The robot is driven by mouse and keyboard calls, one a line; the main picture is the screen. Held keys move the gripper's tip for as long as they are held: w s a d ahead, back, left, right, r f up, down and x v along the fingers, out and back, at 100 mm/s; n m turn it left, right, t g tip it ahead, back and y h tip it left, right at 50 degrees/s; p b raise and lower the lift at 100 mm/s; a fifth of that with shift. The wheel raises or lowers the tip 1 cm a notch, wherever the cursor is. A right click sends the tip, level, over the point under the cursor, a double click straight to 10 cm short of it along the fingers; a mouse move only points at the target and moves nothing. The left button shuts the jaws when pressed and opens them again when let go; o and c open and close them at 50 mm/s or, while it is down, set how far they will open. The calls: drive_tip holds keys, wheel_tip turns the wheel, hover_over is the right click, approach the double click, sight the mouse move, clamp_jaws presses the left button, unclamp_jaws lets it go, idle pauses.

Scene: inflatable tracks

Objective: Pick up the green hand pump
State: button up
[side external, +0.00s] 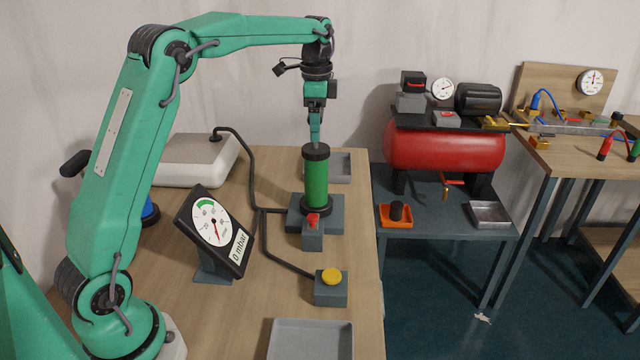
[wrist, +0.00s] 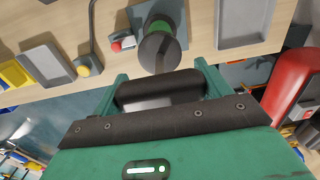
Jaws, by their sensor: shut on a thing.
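The green hand pump (side external: 316,182) is a green cylinder with black ends. It stands upright on a grey base block (side external: 334,215) on the wooden table. In the wrist view I look down on its black top, with a little of the green body (wrist: 160,26) behind it. My gripper (side external: 315,143) comes straight down from above and is shut on the pump's top end. The exact contact between fingers and pump is hard to make out. The pump's far side is hidden.
A red-knobbed block (side external: 313,232) stands close in front of the pump. A yellow-button box (side external: 331,287), a gauge (side external: 211,227) and a grey tray (side external: 311,341) are nearer. Another tray (side external: 342,166) is behind. A red compressor (side external: 445,148) stands to the right.

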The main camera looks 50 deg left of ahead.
drive_tip(key=shift+r, duration=0.15)
drive_tip(key=shift+r, duration=1.95)
drive_tip(key=s+d+r, duration=0.3)
drive_tip(key=d+r, duration=0.4)
drive_tip(key=d, duration=0.4)
drive_tip(key=shift+s, duration=0.4)
